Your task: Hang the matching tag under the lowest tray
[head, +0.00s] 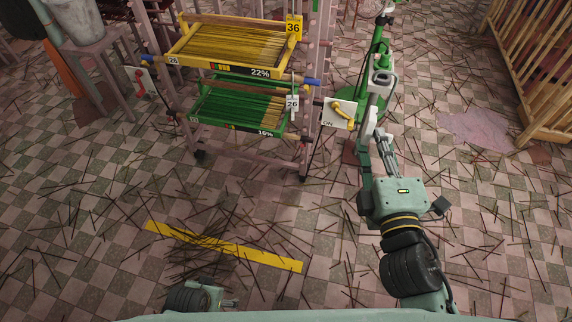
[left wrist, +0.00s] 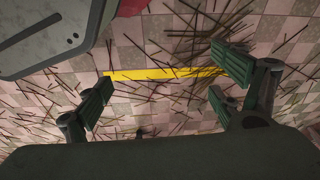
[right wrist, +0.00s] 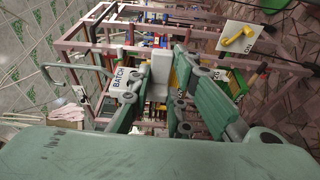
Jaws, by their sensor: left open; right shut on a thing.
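The rack holds an upper yellow tray (head: 185,52) with a yellow plate marked 36 (head: 294,27). Below it is the lowest tray, green (head: 210,122), labelled 16%. A white tag reading 26 (head: 292,103) shows at the green tray's right end. My right gripper (head: 375,128) is right of the rack and apart from it. In the right wrist view it is shut on a white tag (right wrist: 160,75); "BATCH" and "26" show either side of the fingers, which hide its middle. My left gripper (left wrist: 155,88) is open and empty above the floor.
A white panel with a yellow lever (head: 340,112) stands between the rack and my right gripper. A green stand (head: 380,60) rises just behind that gripper. Sticks litter the floor around a yellow stripe (head: 225,247). A bamboo rack (head: 545,75) stands at right.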

